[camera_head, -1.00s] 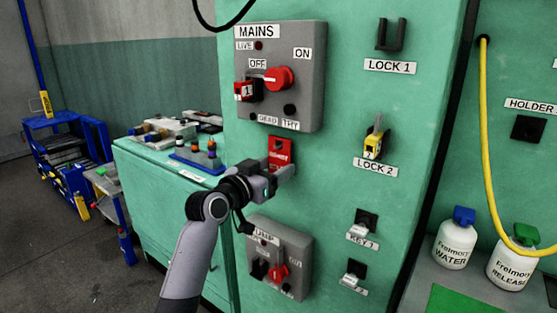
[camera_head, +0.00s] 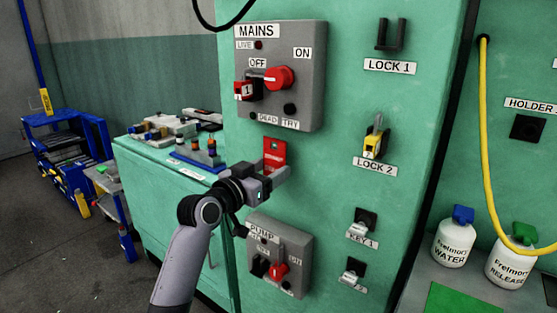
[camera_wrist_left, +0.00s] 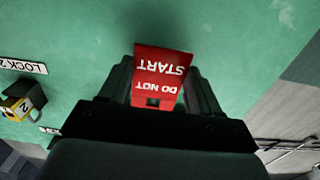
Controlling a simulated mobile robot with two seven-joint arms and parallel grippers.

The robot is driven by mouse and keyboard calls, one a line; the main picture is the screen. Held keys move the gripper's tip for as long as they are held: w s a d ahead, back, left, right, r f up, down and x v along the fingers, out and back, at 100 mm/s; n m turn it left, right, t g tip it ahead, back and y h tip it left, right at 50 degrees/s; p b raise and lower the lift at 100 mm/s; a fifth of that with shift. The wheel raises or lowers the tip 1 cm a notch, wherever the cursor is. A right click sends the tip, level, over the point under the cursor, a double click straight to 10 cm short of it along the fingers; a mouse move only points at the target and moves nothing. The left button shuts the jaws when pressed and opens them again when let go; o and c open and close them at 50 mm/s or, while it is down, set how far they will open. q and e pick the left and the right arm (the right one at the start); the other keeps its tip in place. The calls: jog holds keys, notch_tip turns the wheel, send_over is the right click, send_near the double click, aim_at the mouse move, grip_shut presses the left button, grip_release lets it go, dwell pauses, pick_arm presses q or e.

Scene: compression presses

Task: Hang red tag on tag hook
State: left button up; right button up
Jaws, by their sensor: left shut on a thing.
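The red tag (camera_head: 275,154) with white lettering is in front of the green panel, just below the mains box. My left gripper (camera_head: 278,180) is shut on the tag's lower part, and the tag stands up above the fingers. In the left wrist view the tag (camera_wrist_left: 163,72) is between the two dark fingers, its "DO NOT START" lettering upside down. A small dark hole shows at its end nearest the palm. I cannot make out the tag hook, and I cannot tell whether the tag touches the panel. My right gripper is not in view.
The mains box (camera_head: 312,75) with its red switch sticks out above the tag, and the pump box (camera_head: 300,248) sticks out below. A yellow padlock (camera_head: 372,146) hangs at Lock 2 on the right. A green cabinet (camera_head: 165,195) stands at the left.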

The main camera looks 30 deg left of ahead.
aim_at(273, 167)
pick_arm(q)
jog(key=shift+s+a+p, duration=0.1)
jog(key=shift+s+p, duration=0.25)
jog(key=shift+s, duration=1.05)
jog(key=shift+s, duration=0.2)
jog(key=shift+s+a+p, duration=0.2)
jog(key=shift+s+p, duration=0.2)
jog(key=shift+s, duration=2.1)
jog(key=shift+f, duration=0.1)
